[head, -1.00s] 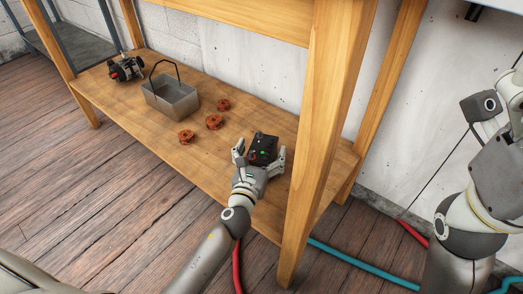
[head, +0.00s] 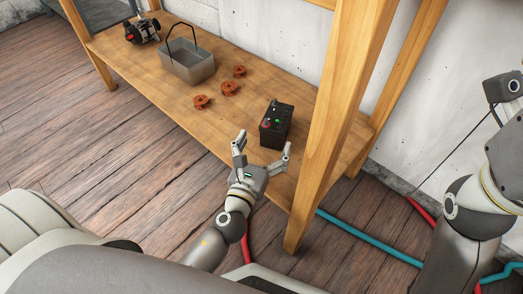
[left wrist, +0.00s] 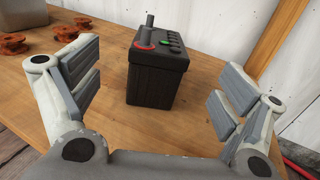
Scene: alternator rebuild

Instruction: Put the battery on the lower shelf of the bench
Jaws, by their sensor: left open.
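In the left wrist view the battery (left wrist: 157,75) stands beyond and between the spread fingers (left wrist: 155,95), touching neither. My right arm shows at the right edge of the head view, but its fingers cannot be seen.
Several orange-brown parts (head: 230,88), a grey metal basket (head: 188,68) with a dark handle and an alternator (head: 142,31) stand farther left on the shelf. The front bench leg (head: 323,140) rises right of my left gripper. Red and teal hoses (head: 370,240) lie on the floor.

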